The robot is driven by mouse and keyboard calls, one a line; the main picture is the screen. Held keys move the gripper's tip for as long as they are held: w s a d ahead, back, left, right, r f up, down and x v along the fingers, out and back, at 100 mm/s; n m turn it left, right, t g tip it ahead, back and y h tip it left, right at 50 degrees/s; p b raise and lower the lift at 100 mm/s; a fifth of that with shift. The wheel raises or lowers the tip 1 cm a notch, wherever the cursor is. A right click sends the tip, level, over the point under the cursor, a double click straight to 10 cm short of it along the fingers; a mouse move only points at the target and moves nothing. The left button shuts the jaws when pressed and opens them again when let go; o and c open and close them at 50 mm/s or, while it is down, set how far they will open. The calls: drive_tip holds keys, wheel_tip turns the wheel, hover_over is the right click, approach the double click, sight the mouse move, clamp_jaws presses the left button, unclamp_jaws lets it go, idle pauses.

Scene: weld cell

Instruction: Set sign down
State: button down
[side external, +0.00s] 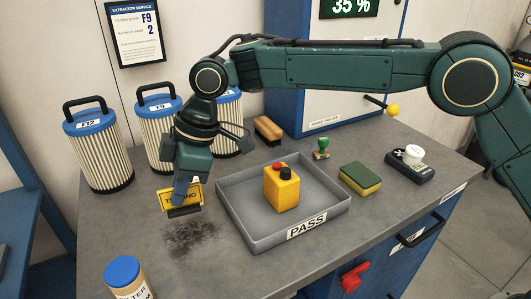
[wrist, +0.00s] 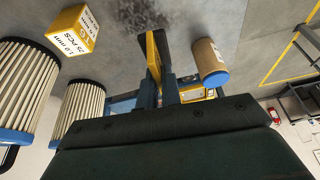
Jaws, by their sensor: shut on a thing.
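A small yellow sign (side external: 188,198) with black lettering, partly covered by my fingers, stands roughly upright on a dark base strip at the left of the bench. My gripper (side external: 180,192) points down and is shut on the sign from above. The base is at or just above the bench top; I cannot tell whether it touches. In the wrist view the sign (wrist: 153,52) shows as a narrow yellow and dark edge between my fingers (wrist: 160,88).
A grey PASS tray (side external: 235,218) holding a yellow button box (side external: 282,190) is right of the sign. Several pleated filters (side external: 98,150) stand behind. A blue-lidded jar (side external: 130,278) is in front. A dark smudge (side external: 192,237) marks bare bench. A yellow carton (wrist: 73,30) shows in the wrist view.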

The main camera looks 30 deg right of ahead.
drive_tip(key=w+d+r+m+t+h, duration=0.1)
drive_tip(key=w+d+r+m, duration=0.2)
drive_tip(key=d, duration=0.6)
drive_tip(key=w+d+m+t, duration=0.1)
drive_tip(key=w+d+m, duration=0.1)
drive_tip(key=w+d, duration=0.6)
drive_tip(key=w+d+r+m+t+h, duration=0.1)
drive_tip(key=w+d+r+m, duration=0.15)
drive_tip(key=d, duration=0.85)
drive_tip(key=s+d+r+m+h, duration=0.1)
drive_tip(key=d+r+m, duration=0.15)
drive_tip(key=d, duration=0.75)
drive_tip(key=s+d+r+m+h, duration=0.1)
drive_tip(key=d+m, duration=0.2)
drive_tip(key=d, duration=0.7)
drive_tip(key=s+d+r+m, duration=0.1)
drive_tip(key=s+d+m, duration=0.15)
drive_tip(key=d, duration=0.75)
drive_tip(key=shift+m+t, duration=0.45)
drive_tip(key=shift+t, duration=0.05)
drive_tip(key=f, duration=1.3)
drive_tip(key=w+f, duration=0.1)
drive_tip(key=f, duration=0.5)
drive_tip(key=shift+f, duration=0.4)
drive_tip(key=shift+f, duration=0.1)
